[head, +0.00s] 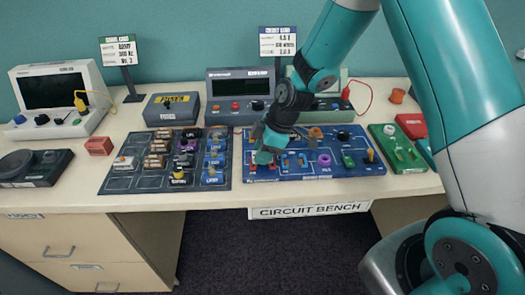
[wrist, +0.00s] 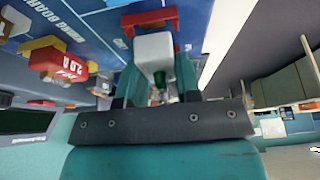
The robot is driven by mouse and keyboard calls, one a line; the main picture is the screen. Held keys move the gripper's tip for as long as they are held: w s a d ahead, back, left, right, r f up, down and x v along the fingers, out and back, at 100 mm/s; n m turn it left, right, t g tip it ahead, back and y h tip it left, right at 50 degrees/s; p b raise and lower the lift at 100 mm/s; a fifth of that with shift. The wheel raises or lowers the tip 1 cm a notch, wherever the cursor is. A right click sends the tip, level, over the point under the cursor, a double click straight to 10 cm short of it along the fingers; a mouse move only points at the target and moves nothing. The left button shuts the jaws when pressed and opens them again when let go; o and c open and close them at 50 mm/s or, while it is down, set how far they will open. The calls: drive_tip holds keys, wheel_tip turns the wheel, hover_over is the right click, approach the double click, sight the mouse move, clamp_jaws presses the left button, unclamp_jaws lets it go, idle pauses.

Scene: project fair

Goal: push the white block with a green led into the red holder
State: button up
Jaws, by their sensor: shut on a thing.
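My gripper (wrist: 157,82) is shut on the white block (wrist: 153,47), which sits between the two fingers. The green led (wrist: 159,78) shows on the block's near side, partly hidden between the fingers. The red holder (wrist: 150,18) is just beyond the block in the wrist view, on the blue board. The block's far end is at or very near the holder's opening; I cannot tell whether they touch. In the head view my gripper (head: 264,154) is low over the left part of the blue board (head: 335,172), and hides the block there.
A red part marked 2.0 A (wrist: 58,63) stands beside the holder on the board. A dark tray board (head: 120,183) with several parts lies to the left. A green board (head: 398,150) lies to the right. Instruments line the back; the bench's front edge is close.

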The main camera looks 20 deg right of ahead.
drive_tip(key=shift+f+b, duration=0.55)
drive_tip(key=shift+f, duration=0.15)
idle(0.4)
drive_tip(key=o, duration=1.5)
drive_tip(key=shift+r, duration=0.1)
drive_tip(key=shift+r+p, duration=2.85)
drive_tip(key=shift+r, duration=1.1)
drive_tip(key=s+a+r+m, duration=0.2)
drive_tip(key=s+r, duration=0.4)
drive_tip(key=r, duration=0.1)
drive_tip(key=s+a+r+m, duration=0.2)
drive_tip(key=s+a+r, duration=0.1)
drive_tip(key=s+r, duration=0.35)
drive_tip(key=s+r+m, duration=0.1)
drive_tip(key=s+r, duration=0.1)
drive_tip(key=s, duration=0.2)
drive_tip(key=s+r+m+g, duration=0.1)
drive_tip(key=s, duration=0.3)
drive_tip(key=s+r+m, duration=0.1)
drive_tip(key=s+r, duration=0.1)
drive_tip(key=s, duration=0.2)
drive_tip(key=shift+s+d+r, duration=0.1)
drive_tip(key=shift+d+r, duration=0.05)
drive_tip(key=shift+r, duration=0.15)
